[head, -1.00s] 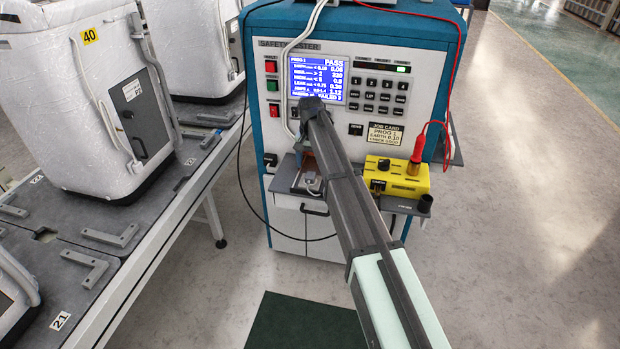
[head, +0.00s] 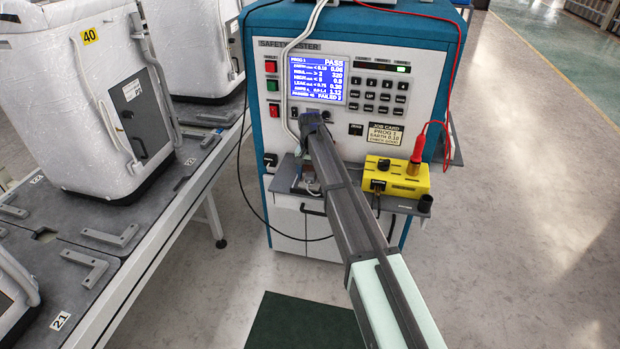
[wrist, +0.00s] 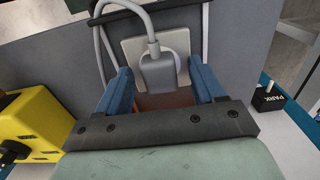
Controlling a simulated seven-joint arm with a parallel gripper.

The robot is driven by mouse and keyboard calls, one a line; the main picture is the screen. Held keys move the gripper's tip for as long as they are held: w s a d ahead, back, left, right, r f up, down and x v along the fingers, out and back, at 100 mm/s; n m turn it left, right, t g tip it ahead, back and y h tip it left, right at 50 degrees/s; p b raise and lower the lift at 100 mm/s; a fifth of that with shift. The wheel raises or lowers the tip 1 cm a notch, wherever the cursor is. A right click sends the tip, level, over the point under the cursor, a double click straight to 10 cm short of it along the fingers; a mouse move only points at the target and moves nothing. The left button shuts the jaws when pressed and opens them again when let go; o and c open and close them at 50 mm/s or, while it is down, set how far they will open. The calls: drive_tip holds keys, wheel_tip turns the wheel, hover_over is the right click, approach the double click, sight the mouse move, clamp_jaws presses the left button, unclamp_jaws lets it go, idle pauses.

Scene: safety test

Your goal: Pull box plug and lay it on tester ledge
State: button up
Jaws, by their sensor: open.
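A grey plug (wrist: 158,72) with a grey cord curving up from it sits against a pale square socket plate (wrist: 128,52) in the wrist view. My gripper (wrist: 158,82) is open, with one blue finger on each side of the plug; whether either touches it is unclear. In the head view my arm reaches to the left part of the safety tester (head: 340,40), and its links largely hide the gripper and plug. A grey ledge (head: 284,181) projects from the tester's front there, partly behind the arm.
A yellow box (head: 405,180) with a red probe (head: 418,150) stands on the right shelf. A black holder marked PARK (wrist: 268,98) is at the right in the wrist view. White cable (head: 287,70) hangs down the tester front. A bench with wrapped appliances stands left.

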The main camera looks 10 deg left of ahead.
sight(310, 174)
drive_tip(key=shift+c, duration=0.3)
idle(0.5)
clamp_jaws()
idle(0.5)
drive_tip(key=shift+r, duration=0.15)
drive_tip(key=shift+r, duration=2.85)
